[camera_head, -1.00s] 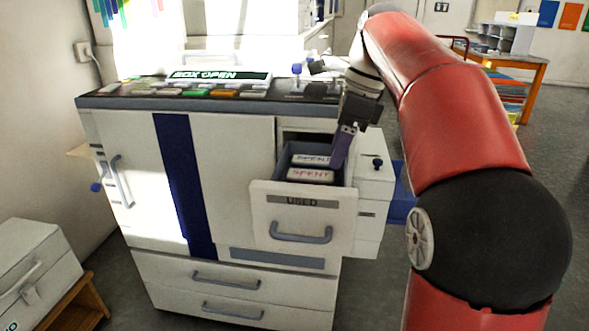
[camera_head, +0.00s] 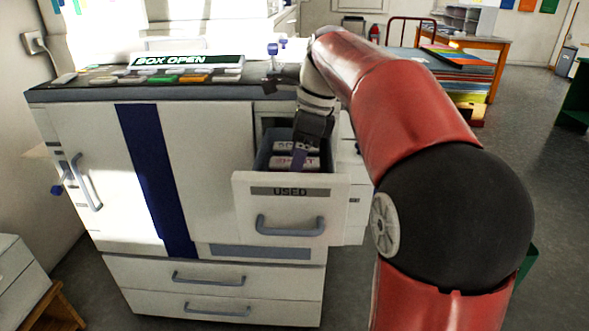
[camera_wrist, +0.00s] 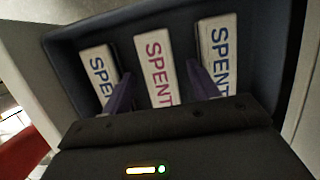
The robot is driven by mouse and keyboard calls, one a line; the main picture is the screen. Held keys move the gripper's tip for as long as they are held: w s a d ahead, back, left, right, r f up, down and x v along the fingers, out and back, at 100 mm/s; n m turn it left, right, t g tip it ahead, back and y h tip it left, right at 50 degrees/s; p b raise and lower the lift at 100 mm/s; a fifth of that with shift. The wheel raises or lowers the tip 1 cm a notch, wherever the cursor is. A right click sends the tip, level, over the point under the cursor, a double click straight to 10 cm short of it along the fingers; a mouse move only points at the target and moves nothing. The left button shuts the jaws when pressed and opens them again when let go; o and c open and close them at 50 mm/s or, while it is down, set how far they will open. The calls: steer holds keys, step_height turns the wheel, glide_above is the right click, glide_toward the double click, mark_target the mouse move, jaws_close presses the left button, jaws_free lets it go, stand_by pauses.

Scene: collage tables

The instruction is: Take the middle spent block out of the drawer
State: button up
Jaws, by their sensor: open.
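The open drawer, labelled USED (camera_head: 290,191), holds three spent blocks in a row. In the wrist view the middle spent block (camera_wrist: 155,68), with red lettering, stands between a left block (camera_wrist: 97,70) and a right block (camera_wrist: 217,50), both with blue lettering. My gripper (camera_wrist: 158,88) is open, with one purple finger on each side of the middle block, in the gaps beside its neighbours. Whether the fingers touch it I cannot tell. In the head view my gripper (camera_head: 299,158) reaches down into the drawer and partly hides the blocks.
The dark drawer walls (camera_wrist: 70,48) close in around the blocks. The cabinet (camera_head: 80,135) has a countertop with a BOX OPEN sign (camera_head: 187,61) and several small coloured pieces. A blue-topped fixture (camera_head: 273,50) stands near its right end.

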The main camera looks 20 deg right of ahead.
steer(key=shift+c, duration=0.4)
steer(key=c, duration=1)
steer(key=shift+r, duration=0.2)
